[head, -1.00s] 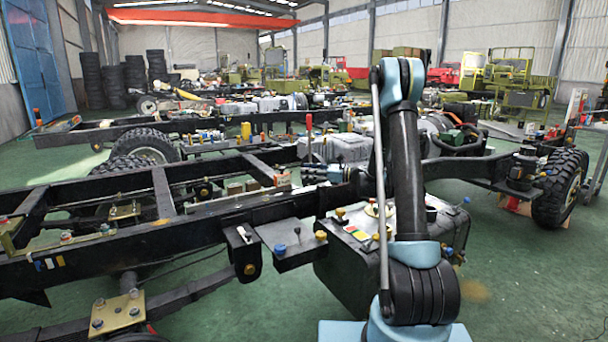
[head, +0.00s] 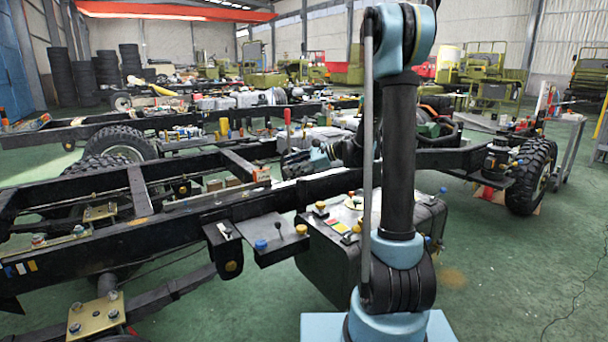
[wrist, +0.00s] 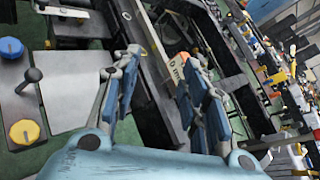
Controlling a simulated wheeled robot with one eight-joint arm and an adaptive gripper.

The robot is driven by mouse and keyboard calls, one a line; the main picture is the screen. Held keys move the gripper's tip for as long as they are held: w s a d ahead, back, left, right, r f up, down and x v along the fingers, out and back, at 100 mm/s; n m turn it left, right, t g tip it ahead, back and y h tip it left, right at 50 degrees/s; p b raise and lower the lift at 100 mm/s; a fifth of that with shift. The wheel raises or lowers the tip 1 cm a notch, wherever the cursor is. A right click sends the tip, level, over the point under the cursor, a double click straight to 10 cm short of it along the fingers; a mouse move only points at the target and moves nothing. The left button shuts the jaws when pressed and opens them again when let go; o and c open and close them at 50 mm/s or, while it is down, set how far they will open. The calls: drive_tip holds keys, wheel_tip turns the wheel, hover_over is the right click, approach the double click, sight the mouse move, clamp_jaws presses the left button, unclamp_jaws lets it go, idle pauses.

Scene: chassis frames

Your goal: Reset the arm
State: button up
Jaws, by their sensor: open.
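My arm (head: 400,150) stands upright in the right half of the head view, with light blue joints and dark links. My gripper (wrist: 162,85) shows in the wrist view with its two blue-grey fingers spread wide and nothing between them. In the head view my gripper (head: 300,160) shows small, left of the arm and over the black chassis frame (head: 150,232). In the wrist view, dark frame rails and a small orange and white part (wrist: 176,66) lie beyond the fingertips. I cannot tell how far they are from the fingers.
A dark tank-like box (head: 330,262) with several coloured knobs stands beside my arm. A blue knob (wrist: 11,47) and a yellow knob (wrist: 24,132) sit left of the fingers in the wrist view. Green floor (head: 520,265) is clear at the right.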

drive_tip(key=s+d+f+n+h, duration=0.1)
drive_tip(key=s+d+n+h, duration=0.3)
drive_tip(key=s, duration=0.6)
drive_tip(key=s+d+f+n+h, duration=0.1)
drive_tip(key=s+d+n+h, duration=0.4)
drive_tip(key=s, duration=0.6)
drive_tip(key=s+d+f+n+h, duration=0.2)
drive_tip(key=s+d+f+n, duration=0.1)
drive_tip(key=s+d, duration=0.4)
drive_tip(key=s+d+f+n+h, duration=0.2)
drive_tip(key=s+d+f, duration=0.4)
drive_tip(key=s, duration=0.5)
drive_tip(key=shift+d+n+g, duration=0.3)
drive_tip(key=shift+d+n, duration=0.3)
drive_tip(key=shift+d, duration=0.2)
drive_tip(key=shift+w+f, duration=0.25)
drive_tip(key=shift+w, duration=0.25)
